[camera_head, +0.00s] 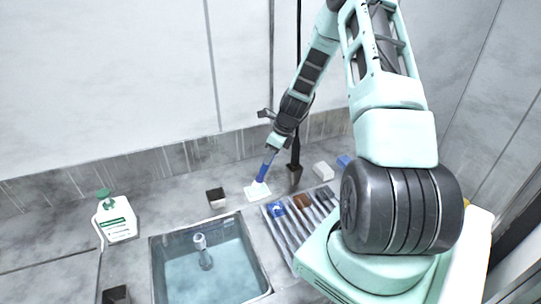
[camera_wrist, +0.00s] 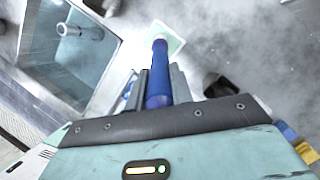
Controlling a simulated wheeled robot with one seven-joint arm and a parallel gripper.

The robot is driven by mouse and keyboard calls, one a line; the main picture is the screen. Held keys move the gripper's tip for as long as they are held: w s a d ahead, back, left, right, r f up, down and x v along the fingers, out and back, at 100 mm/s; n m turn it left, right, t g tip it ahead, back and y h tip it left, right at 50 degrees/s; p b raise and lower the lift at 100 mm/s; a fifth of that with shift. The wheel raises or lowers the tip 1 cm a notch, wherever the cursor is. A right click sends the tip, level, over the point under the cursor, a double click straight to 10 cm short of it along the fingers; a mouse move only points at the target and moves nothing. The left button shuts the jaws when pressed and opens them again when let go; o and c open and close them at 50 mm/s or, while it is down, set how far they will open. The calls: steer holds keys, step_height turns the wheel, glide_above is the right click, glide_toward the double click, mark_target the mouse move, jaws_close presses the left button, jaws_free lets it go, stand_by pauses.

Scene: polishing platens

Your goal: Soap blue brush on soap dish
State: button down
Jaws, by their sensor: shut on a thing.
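My gripper (camera_head: 272,146) is shut on the handle of the blue brush (camera_head: 264,170) and holds it upright, slightly tilted. In the wrist view the blue handle (camera_wrist: 158,75) runs up between the two fingers (camera_wrist: 158,88). The brush's lower end is at a pale, flat, square soap dish (camera_head: 257,191) on the counter. The dish also shows behind the handle in the wrist view (camera_wrist: 176,42). The brush head is hard to make out, and I cannot tell whether it touches the dish.
A water-filled sink (camera_head: 208,272) lies in front left of the dish. A ridged rack (camera_head: 283,236) with blue and brown blocks is to the right. Small dark holders (camera_head: 216,197) and (camera_head: 295,175) flank the dish. A white bottle with a green cap (camera_head: 117,220) stands at left.

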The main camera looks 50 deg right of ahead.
steer(key=shift+f, duration=0.6)
stand_by(1.1)
steer(key=shift+r, duration=0.1)
steer(key=shift+r+p, duration=2.55)
steer(key=shift+r, duration=0.95)
steer(key=shift+a, duration=0.1)
